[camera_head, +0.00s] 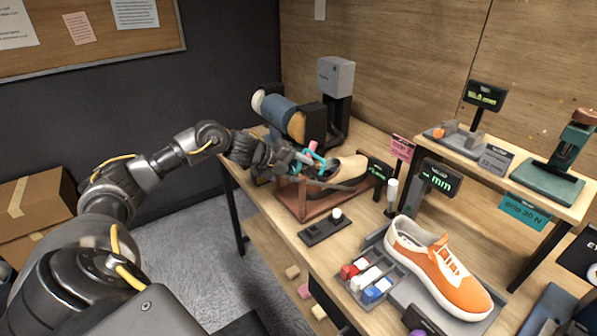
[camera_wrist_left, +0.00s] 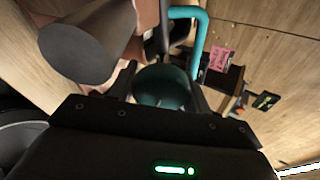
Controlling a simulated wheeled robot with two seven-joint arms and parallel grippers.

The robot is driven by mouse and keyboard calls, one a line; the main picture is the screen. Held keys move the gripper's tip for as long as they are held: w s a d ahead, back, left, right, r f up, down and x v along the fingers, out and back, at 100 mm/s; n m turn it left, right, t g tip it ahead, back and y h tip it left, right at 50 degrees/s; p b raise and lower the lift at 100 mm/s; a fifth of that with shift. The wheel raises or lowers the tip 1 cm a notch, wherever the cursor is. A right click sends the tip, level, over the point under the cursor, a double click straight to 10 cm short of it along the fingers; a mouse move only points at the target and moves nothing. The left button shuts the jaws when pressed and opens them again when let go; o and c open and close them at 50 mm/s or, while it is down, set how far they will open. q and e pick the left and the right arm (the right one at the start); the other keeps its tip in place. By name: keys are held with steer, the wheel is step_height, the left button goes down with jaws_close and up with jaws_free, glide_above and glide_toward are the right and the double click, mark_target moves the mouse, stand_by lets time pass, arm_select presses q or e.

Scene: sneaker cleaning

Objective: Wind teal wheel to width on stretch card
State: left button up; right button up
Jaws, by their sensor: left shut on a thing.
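The teal wheel (camera_head: 309,158) is on the shoe stretcher, beside its wooden shoe form (camera_head: 346,169). My left gripper (camera_head: 292,163) is shut on the wheel. In the left wrist view the wheel's round teal hub (camera_wrist_left: 162,86) sits between the two fingers (camera_wrist_left: 165,90), and a bent teal bar (camera_wrist_left: 190,22) rises behind it. A pink card (camera_head: 403,148) stands to the right of the stretcher; it also shows in the left wrist view (camera_wrist_left: 220,59), its text too small to read. A small dark display (camera_head: 378,171) beside the stretcher has green digits I cannot read. My right gripper is out of view.
An orange sneaker (camera_head: 440,268) rests on the bench at front right, next to a grey tray (camera_head: 383,262) of red, white and blue blocks. A larger display reading mm (camera_head: 438,178) stands behind it. A roller machine (camera_head: 290,118) stands behind my left gripper.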

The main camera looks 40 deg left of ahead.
arm_select(q)
steer(key=m, duration=0.1)
steer(key=m+b, duration=0.1)
steer(key=m, duration=0.1)
steer(key=shift+f+m, duration=0.25)
steer(key=shift+m, duration=0.05)
steer(key=m+y+b, duration=0.1)
steer(key=m+b, duration=0.1)
steer(key=m, duration=0.2)
steer(key=shift+s+a+f+g, duration=0.1)
steer(key=shift+g, duration=0.2)
steer(key=shift+m+y, duration=0.3)
steer(key=shift+m, duration=0.6)
steer(key=shift+a+m+b, duration=0.1)
steer(key=shift+m+b, duration=0.45)
steer(key=shift+m, duration=0.25)
steer(key=shift+m+y+b, duration=0.3)
steer(key=shift+m+b, duration=0.2)
steer(key=shift+m, duration=0.7)
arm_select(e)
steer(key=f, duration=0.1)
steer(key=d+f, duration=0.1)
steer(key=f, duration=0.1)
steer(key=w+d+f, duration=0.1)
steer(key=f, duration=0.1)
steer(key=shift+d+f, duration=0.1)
arm_select(q)
steer(key=shift+m, duration=0.3)
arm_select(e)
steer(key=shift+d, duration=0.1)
